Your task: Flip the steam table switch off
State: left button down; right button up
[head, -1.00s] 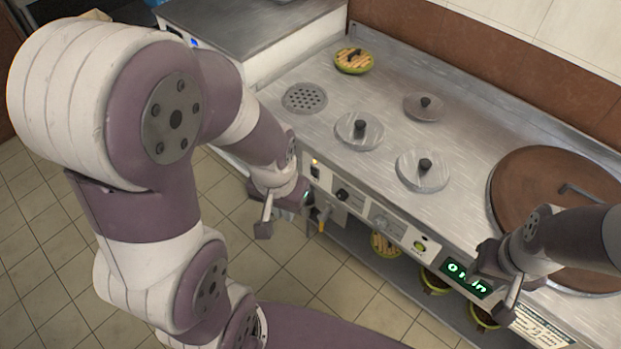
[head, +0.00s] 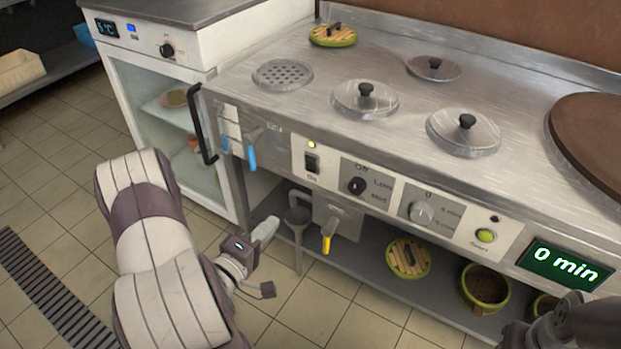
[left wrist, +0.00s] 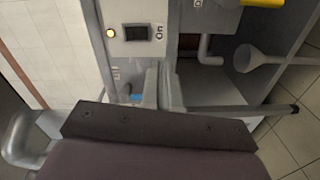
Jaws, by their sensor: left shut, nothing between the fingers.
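The steam table switch is a black rocker (head: 312,162) on the white front panel, with a lit amber lamp (head: 311,144) above it and an "On" label below. In the left wrist view the rocker (left wrist: 137,33) and lit lamp (left wrist: 111,33) are near the top. I cannot tell which way the rocker is tipped. My left gripper (head: 268,228) is shut and empty, low in front of the table, below and left of the switch and apart from it. Its fingers (left wrist: 162,80) also show in the left wrist view. My right gripper (head: 540,325) is partly visible at the bottom right; its jaws are unclear.
Beside the switch are a black knob (head: 357,186), a grey dial (head: 421,212) and a green button (head: 486,236). A black handle (head: 204,125), blue-handled tap (head: 252,150) and yellow-handled valve (head: 328,235) stick out. Bowls sit on the lower shelf (head: 390,275).

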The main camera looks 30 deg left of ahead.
pick_arm(q)
notch_tip(320, 180, up, 3)
jog(key=shift+r+n+t, duration=0.2)
jog(key=shift+n+t, duration=0.7)
jog(key=shift+n, duration=0.1)
jog(key=b, duration=0.4)
send_near(310, 162)
jog(key=w, duration=0.5)
jog(key=shift+w+d+r, duration=0.2)
jog(key=shift+w+d, duration=0.05)
jog(key=shift+w, duration=0.1)
jog(key=shift+w+r+b, duration=0.2)
jog(key=shift+w+b, duration=0.1)
jog(key=shift+w, duration=0.25)
jog(key=shift+r, duration=0.1)
